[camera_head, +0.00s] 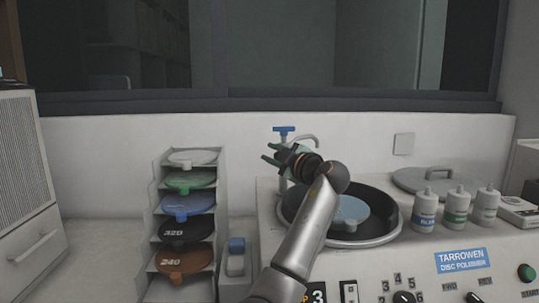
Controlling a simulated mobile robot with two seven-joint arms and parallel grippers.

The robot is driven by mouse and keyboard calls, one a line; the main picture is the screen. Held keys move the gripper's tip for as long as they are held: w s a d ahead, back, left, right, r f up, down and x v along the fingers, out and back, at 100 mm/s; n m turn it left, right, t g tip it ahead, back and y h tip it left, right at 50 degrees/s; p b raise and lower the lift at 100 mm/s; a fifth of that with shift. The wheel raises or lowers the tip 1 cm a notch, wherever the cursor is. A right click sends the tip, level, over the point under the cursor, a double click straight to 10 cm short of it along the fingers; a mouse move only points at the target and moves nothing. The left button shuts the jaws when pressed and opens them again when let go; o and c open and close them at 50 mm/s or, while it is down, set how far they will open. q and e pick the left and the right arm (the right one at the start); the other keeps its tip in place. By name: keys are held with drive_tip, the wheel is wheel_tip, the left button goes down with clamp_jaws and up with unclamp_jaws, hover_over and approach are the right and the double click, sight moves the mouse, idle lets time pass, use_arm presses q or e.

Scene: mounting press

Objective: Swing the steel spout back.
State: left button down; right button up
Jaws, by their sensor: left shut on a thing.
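The steel spout (309,138) rises behind the polisher bowl on a post with a blue tap handle (284,129). Its curved end reaches to the right, near the bowl's back rim. My left gripper (271,154), with green fingers, is at the spout just below the blue handle and is shut on it. The gripper and wrist hide part of the spout and post. The black bowl (388,232) holds a pale blue disc (350,208), partly behind my left forearm. My right gripper is not in view.
A rack of coloured discs (188,207) stands at the left, beside a small blue-topped item (236,250). A grey lid (420,180) and several bottles (457,205) stand right of the bowl. The wall (130,150) is close behind the spout.

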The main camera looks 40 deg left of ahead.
use_arm(q)
drive_tip(key=shift+d+n+g+y, duration=0.3)
drive_tip(key=shift+n+g, duration=0.2)
drive_tip(key=shift+g, duration=0.5)
drive_tip(key=c, duration=0.7)
unclamp_jaws()
drive_tip(key=shift+o, duration=0.2)
drive_tip(key=b+v, duration=0.1)
drive_tip(key=v, duration=1.1)
drive_tip(key=shift+d, duration=0.3)
